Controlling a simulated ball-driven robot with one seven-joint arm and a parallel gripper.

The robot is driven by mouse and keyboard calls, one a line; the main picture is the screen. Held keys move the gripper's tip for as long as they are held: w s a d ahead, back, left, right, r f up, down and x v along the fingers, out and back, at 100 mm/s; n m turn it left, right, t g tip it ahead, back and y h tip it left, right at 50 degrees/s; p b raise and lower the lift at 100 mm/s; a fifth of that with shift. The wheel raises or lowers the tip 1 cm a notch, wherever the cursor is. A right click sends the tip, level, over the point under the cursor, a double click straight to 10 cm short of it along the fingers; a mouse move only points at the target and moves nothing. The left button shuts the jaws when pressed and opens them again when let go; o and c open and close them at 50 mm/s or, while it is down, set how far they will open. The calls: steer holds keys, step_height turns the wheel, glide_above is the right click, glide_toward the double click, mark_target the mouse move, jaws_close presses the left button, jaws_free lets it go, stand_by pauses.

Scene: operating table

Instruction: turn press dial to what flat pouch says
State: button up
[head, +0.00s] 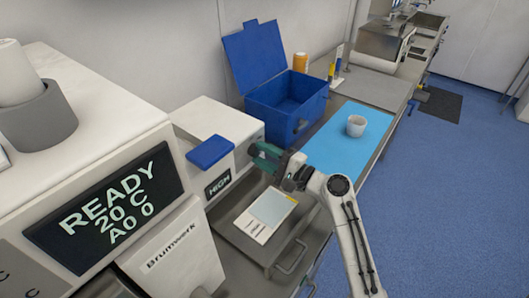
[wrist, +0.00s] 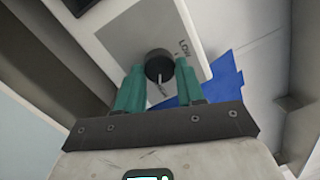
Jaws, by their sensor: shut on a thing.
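The press (head: 218,125) is a white box with a blue pad on top and a small dark display (head: 218,184) that reads HIGH. Its dial (wrist: 158,64) is a round black knob on a grey panel in the wrist view, with LOW printed beside it. A pale mark shows on the knob's near side; its exact pointing is hard to read. My gripper (wrist: 160,85) has its green fingers shut on the dial, one on each side. In the head view my gripper (head: 262,157) is at the press's right side.
An open blue box (head: 288,125) stands behind, with a blue mat (head: 345,145) and a white cup (head: 356,126) to its right. A large machine (head: 105,215) reading READY 20 C fills the left front. Blue floor (head: 450,190) is clear at right.

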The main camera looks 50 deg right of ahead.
steer(key=shift+f, duration=0.1)
stand_by(0.3)
steer(key=o, duration=1)
steer(key=shift+o, duration=0.2)
steer(key=shift+s, duration=0.1)
steer(key=s+b, duration=0.1)
steer(key=s, duration=0.2)
steer(key=s+b, duration=0.1)
steer(key=s, duration=0.3)
steer(key=s+d+b, duration=0.1)
steer(key=s, duration=0.2)
steer(key=shift+s+f, duration=0.3)
steer(key=shift+f, duration=0.1)
steer(key=shift+s, duration=0.1)
